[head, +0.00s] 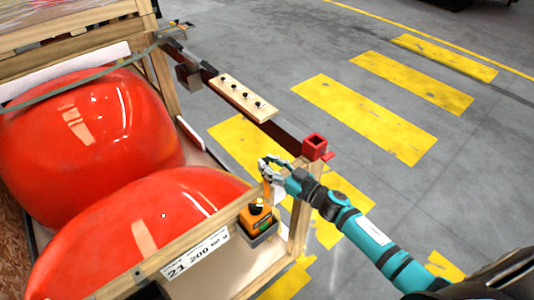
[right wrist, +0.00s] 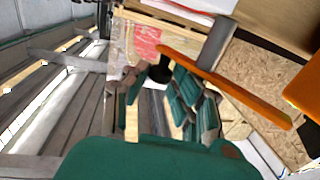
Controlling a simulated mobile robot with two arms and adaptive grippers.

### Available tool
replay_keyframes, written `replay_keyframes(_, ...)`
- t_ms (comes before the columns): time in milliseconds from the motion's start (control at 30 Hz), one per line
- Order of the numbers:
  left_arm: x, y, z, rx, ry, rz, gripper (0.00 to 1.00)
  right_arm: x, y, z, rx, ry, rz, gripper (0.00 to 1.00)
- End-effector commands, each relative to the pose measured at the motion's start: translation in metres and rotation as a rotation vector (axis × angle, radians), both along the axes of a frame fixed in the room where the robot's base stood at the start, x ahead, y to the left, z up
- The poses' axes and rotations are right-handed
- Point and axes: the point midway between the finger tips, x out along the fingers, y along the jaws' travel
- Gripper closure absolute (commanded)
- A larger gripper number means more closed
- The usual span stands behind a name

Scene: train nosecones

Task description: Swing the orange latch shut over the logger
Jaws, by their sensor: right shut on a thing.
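The orange logger (head: 258,219), with a black top, sits in a grey holder (head: 264,239) on the crate's front rail. The orange latch (head: 267,191) is a narrow bar standing up beside the logger, not lying across its top. My right gripper (head: 268,168) is above the logger, at the latch's upper end. In the right wrist view the latch (right wrist: 232,89) runs diagonally past the fingers, with a black knob between the fingertips (right wrist: 160,82). The gripper is shut on the latch's end; the exact contact is partly hidden. My left gripper is out of view.
Two red nosecones (head: 85,140) fill the wooden crate (head: 180,248) at left. A red square socket (head: 315,146) tops the corner post close to my right gripper. A wooden strip with black knobs (head: 243,98) lies on the dark rail behind. Floor at right is open.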

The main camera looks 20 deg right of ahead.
Motion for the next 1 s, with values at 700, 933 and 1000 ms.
replay_keyframes(700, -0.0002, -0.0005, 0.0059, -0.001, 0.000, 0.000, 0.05, -0.0080, -0.0062, -0.0001, 0.002, -0.002, -0.343, 1.00)
replay_keyframes(933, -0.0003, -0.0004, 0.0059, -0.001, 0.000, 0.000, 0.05, -0.0080, -0.0065, 0.0003, 0.000, -0.003, -0.350, 1.00)
replay_keyframes(1000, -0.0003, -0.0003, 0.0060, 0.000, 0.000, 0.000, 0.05, -0.0080, -0.0065, 0.0003, 0.000, -0.003, -0.349, 1.00)
